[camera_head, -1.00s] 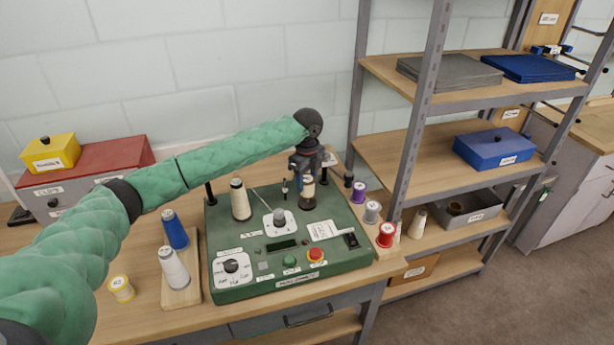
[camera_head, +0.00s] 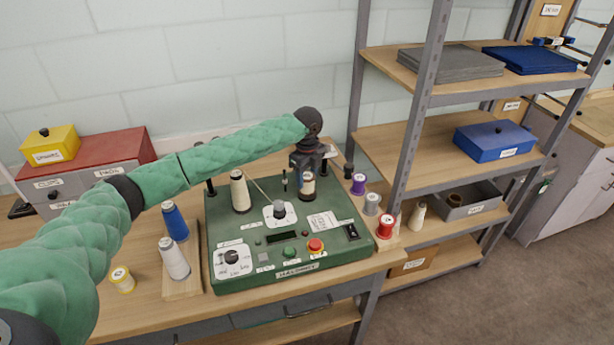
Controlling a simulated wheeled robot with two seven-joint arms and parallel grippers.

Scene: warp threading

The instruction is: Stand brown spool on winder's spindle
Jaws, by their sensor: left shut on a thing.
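My left gripper (camera_head: 307,172) points down over the right back part of the green winder (camera_head: 222,279). It is shut on the brown spool (camera_head: 306,187), which has a pale label band and hangs upright below the fingers. The spool's lower end is at or just above the winder's top; I cannot tell whether it touches. The winder's spindle is not seen, perhaps hidden behind or under the spool. My right gripper is not in view.
A cream cone (camera_head: 240,192) stands at the winder's left back. Blue (camera_head: 175,222) and white (camera_head: 173,259) cones stand left. A shelf post (camera_head: 412,130) rises close on the right.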

